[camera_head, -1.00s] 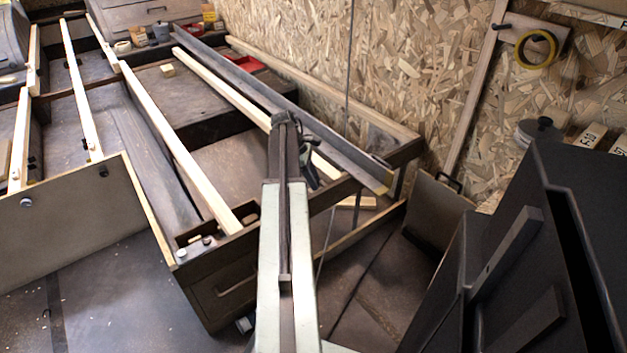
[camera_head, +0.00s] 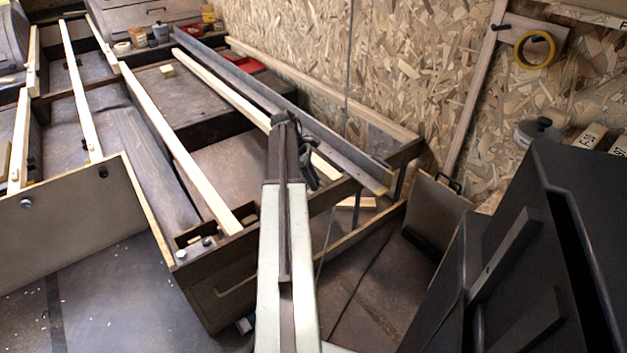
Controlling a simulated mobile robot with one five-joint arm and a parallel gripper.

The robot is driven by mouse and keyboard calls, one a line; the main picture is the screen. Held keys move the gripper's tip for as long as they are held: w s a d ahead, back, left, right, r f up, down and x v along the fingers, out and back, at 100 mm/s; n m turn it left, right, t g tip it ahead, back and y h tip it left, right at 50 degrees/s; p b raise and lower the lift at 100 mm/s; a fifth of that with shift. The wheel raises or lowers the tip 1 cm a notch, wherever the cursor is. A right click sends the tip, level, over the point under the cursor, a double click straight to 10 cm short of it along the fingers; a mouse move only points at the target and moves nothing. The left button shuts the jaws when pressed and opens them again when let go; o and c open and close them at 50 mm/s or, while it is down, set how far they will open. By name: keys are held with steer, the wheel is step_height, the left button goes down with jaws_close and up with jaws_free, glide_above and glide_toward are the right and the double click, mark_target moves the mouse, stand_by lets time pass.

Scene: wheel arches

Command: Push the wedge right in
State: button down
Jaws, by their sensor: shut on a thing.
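My arm reaches up the middle of the view, over the front edge of the dark framed bench. My gripper (camera_head: 309,170) is the small dark shape at its far end, beside a pale batten (camera_head: 217,88). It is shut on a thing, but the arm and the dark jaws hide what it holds. I cannot make out a wedge at the jaws. A small pale wood block (camera_head: 167,71) lies on the bench top further back, apart from my gripper. Another pale wood piece (camera_head: 357,203) lies just right of the arm, below the bench edge.
Long pale battens and a dark beam (camera_head: 275,98) run along the bench (camera_head: 230,282). A chipboard wall (camera_head: 420,75) stands behind, with a yellow tape roll (camera_head: 535,49) on it. A large dark panel (camera_head: 560,250) fills the lower right. Floor shows at lower left.

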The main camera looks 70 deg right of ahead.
stand_by(0.4)
steer(key=shift+w+a, duration=0.2)
steer(key=shift+a, duration=0.1)
steer(key=c, duration=1.1)
jaws_free()
steer(key=shift+r, duration=0.1)
steer(key=p+v, duration=0.7)
steer(key=shift+w+r, duration=0.15)
steer(key=shift+r, duration=0.1)
